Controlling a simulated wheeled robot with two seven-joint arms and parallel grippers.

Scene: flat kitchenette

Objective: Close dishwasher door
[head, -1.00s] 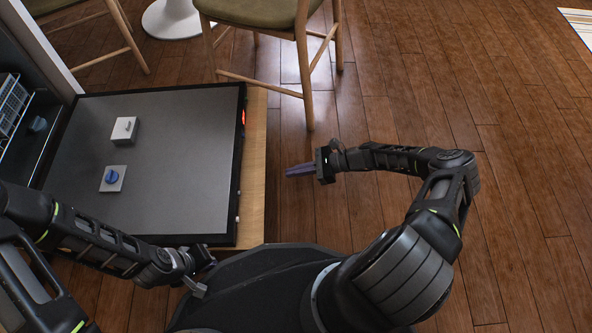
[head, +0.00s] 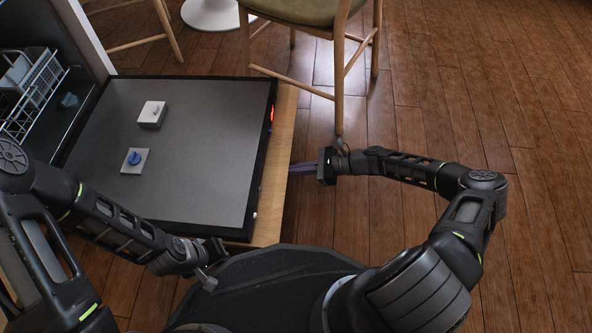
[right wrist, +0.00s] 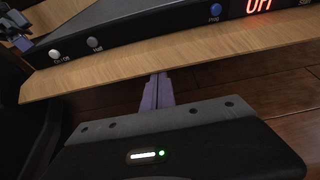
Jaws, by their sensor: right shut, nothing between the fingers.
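The dishwasher door (head: 190,178) lies folded down open, its grey inner face up, with a wooden front panel (head: 279,165) along its right edge. The wooden panel also shows in the right wrist view (right wrist: 190,57), below the dark control strip (right wrist: 130,35) with its buttons and red lit letters. My right gripper (head: 296,168) is shut and empty, its purple fingers pointing at the panel's edge. In the right wrist view the fingertips (right wrist: 157,80) are at or just under the panel edge; I cannot tell if they touch. My left gripper (head: 204,274) is near the door's front edge, its jaws unclear.
The dishwasher's rack (head: 38,95) shows inside the cavity at the left. Two small dispenser parts, a white one (head: 152,114) and a blue knob (head: 134,158), sit on the door. A chair (head: 340,70) stands beyond the door. Wooden floor (head: 510,180) at the right is clear.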

